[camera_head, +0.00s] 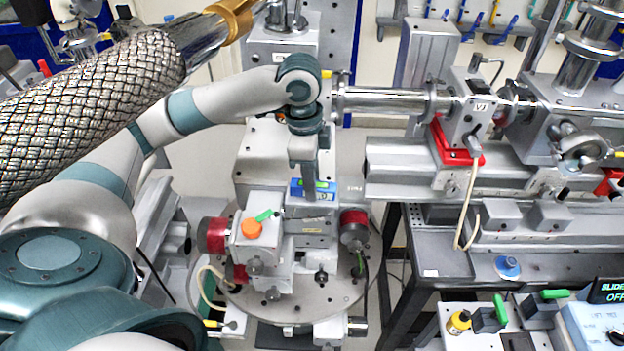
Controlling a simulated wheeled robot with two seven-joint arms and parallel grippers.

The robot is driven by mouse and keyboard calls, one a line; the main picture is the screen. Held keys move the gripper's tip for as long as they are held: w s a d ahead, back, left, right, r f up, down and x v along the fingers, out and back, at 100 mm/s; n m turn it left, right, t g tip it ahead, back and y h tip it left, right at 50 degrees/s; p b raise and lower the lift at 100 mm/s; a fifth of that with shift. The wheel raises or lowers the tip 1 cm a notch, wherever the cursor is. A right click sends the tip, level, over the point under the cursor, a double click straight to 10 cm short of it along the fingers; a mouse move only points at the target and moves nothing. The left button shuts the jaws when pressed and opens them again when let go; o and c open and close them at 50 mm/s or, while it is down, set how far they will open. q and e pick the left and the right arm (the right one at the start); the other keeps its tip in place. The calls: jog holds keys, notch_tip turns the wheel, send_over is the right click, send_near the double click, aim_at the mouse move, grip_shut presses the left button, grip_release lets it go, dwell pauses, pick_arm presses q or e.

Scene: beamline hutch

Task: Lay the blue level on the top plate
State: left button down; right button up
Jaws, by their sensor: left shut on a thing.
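The blue level (328,191), a small block with a green vial on its upper face, is at the top of the stage stack in the middle of the head view. My left gripper (309,188) points down and is shut on it; its fingers hide the middle of the level. The grey top plate (310,212) is directly below and in front of the level. I cannot tell whether the level touches the plate or is just above it. My right gripper is not in view.
The stack stands on a round base plate (290,303), with red-ended motors (214,235) (354,227) on both sides and an orange knob (251,228) at left. A braided hose (90,110) crosses the upper left. Beam pipe (385,100) and rail are behind right.

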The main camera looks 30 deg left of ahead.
pick_arm(q)
jog(key=c, duration=1.4)
grip_release()
jog(key=shift+r, duration=0.1)
jog(key=r, duration=0.2)
jog(key=r+b, duration=0.1)
jog(key=r, duration=0.2)
jog(key=shift+a+r+b, duration=0.25)
jog(key=shift+r+b, duration=0.05)
jog(key=shift+r, duration=0.05)
jog(key=shift+s+r, duration=0.15)
jog(key=shift+r, duration=0.6)
